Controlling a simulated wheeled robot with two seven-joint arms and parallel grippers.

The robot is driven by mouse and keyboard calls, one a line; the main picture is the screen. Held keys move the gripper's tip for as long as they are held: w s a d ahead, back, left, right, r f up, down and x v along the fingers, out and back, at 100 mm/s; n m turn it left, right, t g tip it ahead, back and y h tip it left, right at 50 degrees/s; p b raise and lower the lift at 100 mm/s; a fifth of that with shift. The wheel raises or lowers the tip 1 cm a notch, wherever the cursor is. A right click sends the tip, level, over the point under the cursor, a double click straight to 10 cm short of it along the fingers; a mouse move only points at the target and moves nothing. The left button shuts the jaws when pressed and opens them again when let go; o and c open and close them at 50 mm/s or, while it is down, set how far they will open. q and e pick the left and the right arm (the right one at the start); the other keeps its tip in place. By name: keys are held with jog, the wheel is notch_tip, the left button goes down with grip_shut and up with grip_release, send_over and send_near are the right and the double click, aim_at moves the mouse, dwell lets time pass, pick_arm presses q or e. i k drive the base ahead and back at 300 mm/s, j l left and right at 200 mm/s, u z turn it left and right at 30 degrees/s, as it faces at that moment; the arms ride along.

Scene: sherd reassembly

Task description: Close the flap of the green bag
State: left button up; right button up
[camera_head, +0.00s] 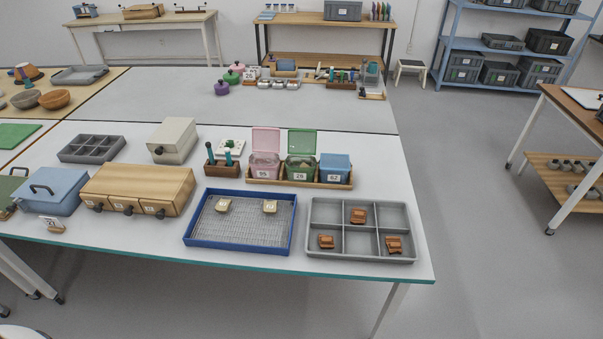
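The green bag (300,168) is a small box-shaped container with a white number label. It stands in the middle of a wooden tray (296,183) at the back right of the near table. Its green flap (302,142) stands up, open, at the back. To its left is a pink bag (264,165) whose pink flap (266,140) also stands open. To its right is a blue bag (335,167) that looks closed. Neither of my grippers is in view.
In front are a blue mesh tray (240,247) with two pale pieces and a grey divided tray (325,213) with brown sherds. A wooden block with blue-handled tools (222,168) stands left of the bags. A wooden drawer box (137,187) is further left.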

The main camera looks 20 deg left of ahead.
aim_at(300, 141)
jog(key=i+l+z, duration=0.3)
jog(key=l+z, duration=0.2)
jog(key=i+l+z, duration=0.85)
jog(key=i+z, duration=0.15)
jog(key=i, duration=0.25)
jog(key=i+u, duration=0.45)
jog(key=i+l+u, duration=0.15)
jog(key=i+u, duration=0.3)
jog(key=i+j+u, duration=0.15)
jog(key=i+u, duration=0.15)
jog(key=u, duration=0.2)
jog(key=i+u, duration=0.65)
jog(key=u, duration=0.3)
jog(key=i+l+u, duration=0.25)
jog(key=u, duration=0.2)
jog(key=i+l+u, duration=0.3)
jog(key=u, duration=0.2)
